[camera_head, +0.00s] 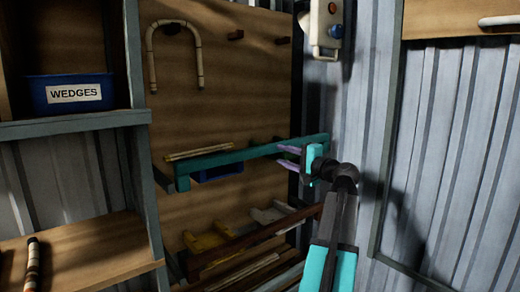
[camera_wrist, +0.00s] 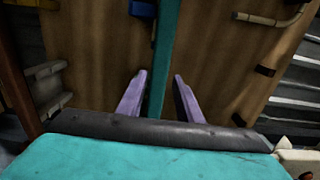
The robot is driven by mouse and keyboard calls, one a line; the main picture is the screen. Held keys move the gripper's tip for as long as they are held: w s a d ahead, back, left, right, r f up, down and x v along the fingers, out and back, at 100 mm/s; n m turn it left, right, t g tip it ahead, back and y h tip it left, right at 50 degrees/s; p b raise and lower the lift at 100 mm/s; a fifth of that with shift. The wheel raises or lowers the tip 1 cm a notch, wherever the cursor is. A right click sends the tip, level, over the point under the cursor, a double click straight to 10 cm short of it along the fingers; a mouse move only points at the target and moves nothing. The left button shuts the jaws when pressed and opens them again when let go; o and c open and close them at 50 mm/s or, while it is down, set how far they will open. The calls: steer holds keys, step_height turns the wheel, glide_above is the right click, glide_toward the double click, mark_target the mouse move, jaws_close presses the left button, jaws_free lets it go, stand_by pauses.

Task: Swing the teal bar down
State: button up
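The teal bar (camera_head: 225,157) runs across the front of the wooden pegboard bay, rising slightly to the right, with a short drop at its left end. In the wrist view the teal bar (camera_wrist: 162,45) runs up the picture between my two purple fingers. My gripper (camera_head: 279,156) is near the bar's right end. In the wrist view my gripper (camera_wrist: 160,75) is open, with a finger on each side of the bar and a small gap on both sides. Whether the bar touches the palm is hidden.
A brown bar (camera_head: 255,242) crosses lower down. Behind are a yellow bracket (camera_head: 207,242), a grey bracket (camera_head: 272,215) and a blue bin (camera_head: 218,173). A bent rattan hoop (camera_head: 151,62) hangs above. A blue WEDGES bin (camera_head: 68,93) stands on the left shelf.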

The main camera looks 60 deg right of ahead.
mark_target(261, 147)
steer(key=shift+o, duration=1.4)
steer(key=shift+s+d, duration=0.15)
steer(key=shift+s, duration=0.05)
steer(key=p+x, duration=0.3)
steer(key=x, duration=0.9)
steer(key=shift+w+p, duration=0.1)
steer(key=shift+p, duration=0.2)
steer(key=shift+x, duration=0.9)
steer(key=shift+c, duration=0.2)
jaws_close()
steer(key=shift+f, duration=0.15)
